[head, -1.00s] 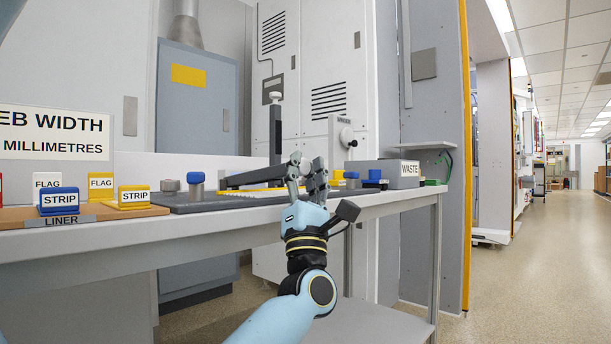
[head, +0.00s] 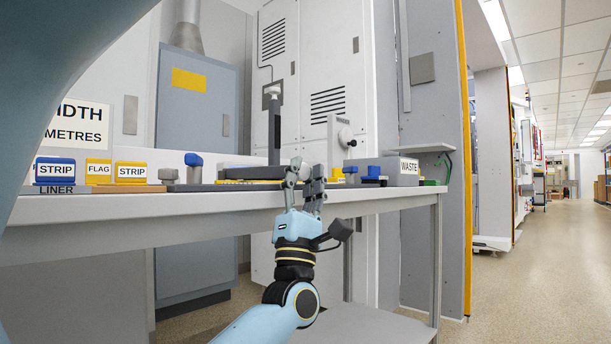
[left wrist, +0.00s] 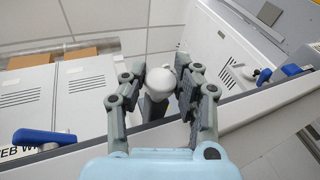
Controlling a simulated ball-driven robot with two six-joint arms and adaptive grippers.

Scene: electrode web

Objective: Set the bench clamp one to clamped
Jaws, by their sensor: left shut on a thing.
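What looks like bench clamp one is a dark upright post (head: 274,130) with a pale knob (head: 274,90) on top, rising from the back of the bench beside a low dark bar (head: 250,173). My left gripper (head: 304,170) is at the bench's front edge, to the right of the post, fingers pointing up. In the left wrist view the pale knob (left wrist: 160,80) and its dark stem show between the fingers of my left gripper (left wrist: 162,75). The gripper is shut on the clamp; which part it touches is unclear. My right gripper is not in view.
Tall cabinets (head: 320,70) stand behind. The aisle (head: 530,260) on the right is clear.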

